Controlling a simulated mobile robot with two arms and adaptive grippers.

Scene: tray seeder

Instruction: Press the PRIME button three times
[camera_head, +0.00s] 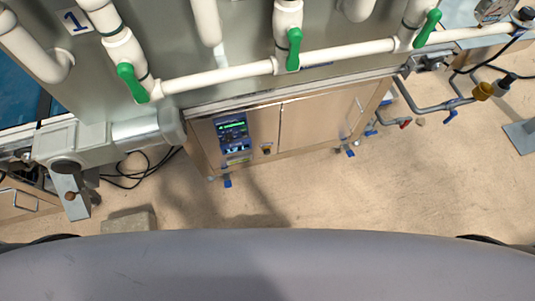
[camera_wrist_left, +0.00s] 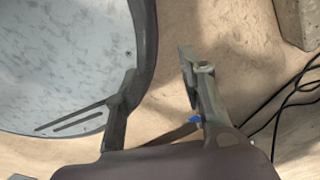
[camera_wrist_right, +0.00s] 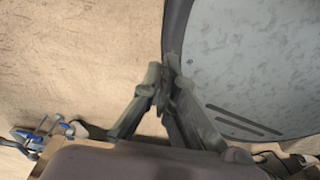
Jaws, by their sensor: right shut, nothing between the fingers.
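A cabinet with metal doors (camera_head: 316,126) stands under the white pipes in the head view. On its left door is a dark control panel (camera_head: 231,132) with a lit green bar and small blue areas. A small dark knob or button (camera_head: 266,150) sits to the panel's lower right. No PRIME label can be read at this size. My left gripper (camera_wrist_left: 158,65) is open and empty in the left wrist view. My right gripper (camera_wrist_right: 163,72) is shut and empty in the right wrist view. Neither gripper shows in the head view, and both are apart from the panel.
White pipes (camera_head: 222,76) with green-handled valves (camera_head: 294,48) run above the cabinet. Black cables (camera_head: 140,172) and a stone-like block (camera_head: 129,219) lie at left. The floor before the cabinet is clear.

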